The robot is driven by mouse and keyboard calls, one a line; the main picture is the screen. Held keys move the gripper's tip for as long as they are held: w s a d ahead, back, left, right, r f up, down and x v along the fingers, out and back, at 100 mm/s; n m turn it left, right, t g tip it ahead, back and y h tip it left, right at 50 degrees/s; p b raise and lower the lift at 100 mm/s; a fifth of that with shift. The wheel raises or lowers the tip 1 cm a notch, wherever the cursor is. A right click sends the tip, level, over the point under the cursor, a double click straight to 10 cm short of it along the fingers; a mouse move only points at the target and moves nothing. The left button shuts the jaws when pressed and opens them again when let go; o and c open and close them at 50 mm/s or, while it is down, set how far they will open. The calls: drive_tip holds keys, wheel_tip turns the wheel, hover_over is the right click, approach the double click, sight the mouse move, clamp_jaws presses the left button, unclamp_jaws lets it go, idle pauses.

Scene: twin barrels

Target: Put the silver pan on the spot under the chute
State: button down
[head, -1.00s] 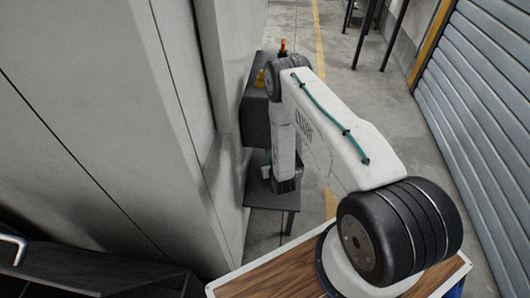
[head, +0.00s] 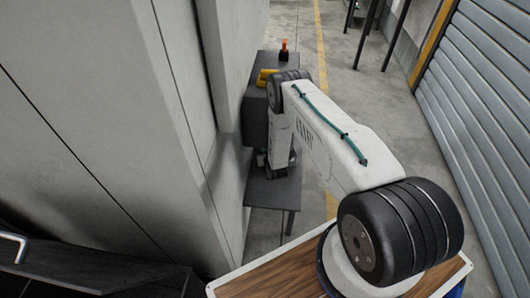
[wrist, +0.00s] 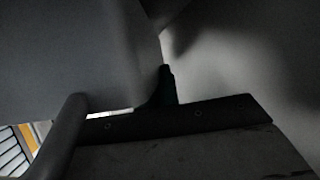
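My gripper (head: 281,168) hangs at the end of my arm in the head view, over the low dark shelf (head: 272,196) beside the grey wall. It is small, dark and mostly hidden by my arm. In the wrist view a dark fingertip-like piece (wrist: 168,85) shows in front of pale grey surfaces, very close and dim. I cannot make out the silver pan, the chute or the spot with certainty in either view. Whether the gripper holds anything cannot be told.
A dark grey box (head: 255,118) stands behind the shelf, with a yellow object (head: 266,77) and an orange-topped item (head: 284,50) nearby. The grey wall (head: 180,130) is close on the left. Open floor (head: 345,95) lies right of the shelf.

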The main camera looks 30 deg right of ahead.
drive_tip(key=c, duration=2.1)
unclamp_jaws()
drive_tip(key=shift+f, duration=0.1)
drive_tip(key=o, duration=0.4)
drive_tip(key=v, duration=1.2)
drive_tip(key=shift+r, duration=0.2)
